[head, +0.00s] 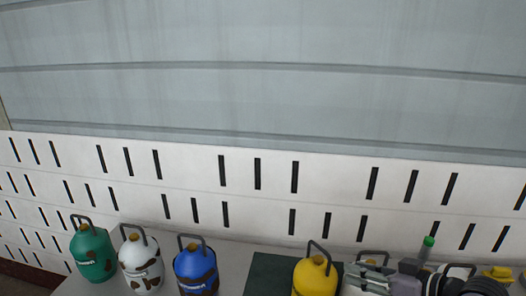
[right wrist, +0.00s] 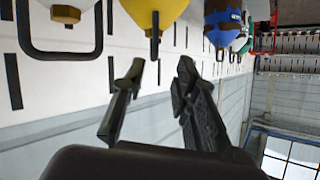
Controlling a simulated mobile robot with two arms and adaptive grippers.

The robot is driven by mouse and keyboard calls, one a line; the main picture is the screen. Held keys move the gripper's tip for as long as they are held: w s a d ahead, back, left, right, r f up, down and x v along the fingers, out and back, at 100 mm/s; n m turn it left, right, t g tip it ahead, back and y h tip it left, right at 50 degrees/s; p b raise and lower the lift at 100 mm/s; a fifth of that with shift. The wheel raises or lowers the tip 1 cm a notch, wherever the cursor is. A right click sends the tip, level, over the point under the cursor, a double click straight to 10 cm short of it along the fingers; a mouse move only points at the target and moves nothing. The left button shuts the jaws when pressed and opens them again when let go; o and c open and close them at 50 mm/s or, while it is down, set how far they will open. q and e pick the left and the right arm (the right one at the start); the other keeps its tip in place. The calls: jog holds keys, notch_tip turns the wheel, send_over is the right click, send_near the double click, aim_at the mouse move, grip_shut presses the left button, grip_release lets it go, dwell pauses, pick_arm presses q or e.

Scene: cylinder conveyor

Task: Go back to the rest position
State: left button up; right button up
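My right gripper (head: 366,278) is low at the right of the head view, its arm coming in from the right. In the right wrist view its two dark fingers (right wrist: 160,78) are spread apart with nothing between them. The yellow cylinder (head: 315,277) stands upright just left of it; in the wrist view the yellow cylinder (right wrist: 155,12) is beyond the fingertips, its dark handle apart from them. My left gripper is not in view.
A green cylinder (head: 93,254), a white one with brown patches (head: 141,262) and a blue one (head: 195,270) stand in a row on a grey surface (head: 235,262). A slotted white wall (head: 330,180) rises behind. A white cylinder (right wrist: 65,5) shows in the wrist view.

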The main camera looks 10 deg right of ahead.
jog(key=s+a+f+m+g+h, duration=0.1)
jog(key=s+a+f+g+h, duration=0.25)
jog(key=s+f, duration=0.7)
jog(key=s+a+f+m+g+h, duration=0.2)
jog(key=s+f+g+h, duration=0.2)
jog(key=s+f, duration=0.7)
notch_tip(320, 180, down, 26)
jog(key=s, duration=0.3)
jog(key=s+d+f+g, duration=0.2)
jog(key=s+f, duration=1.2)
jog(key=s, duration=0.2)
jog(key=shift+d+f+n, duration=0.4)
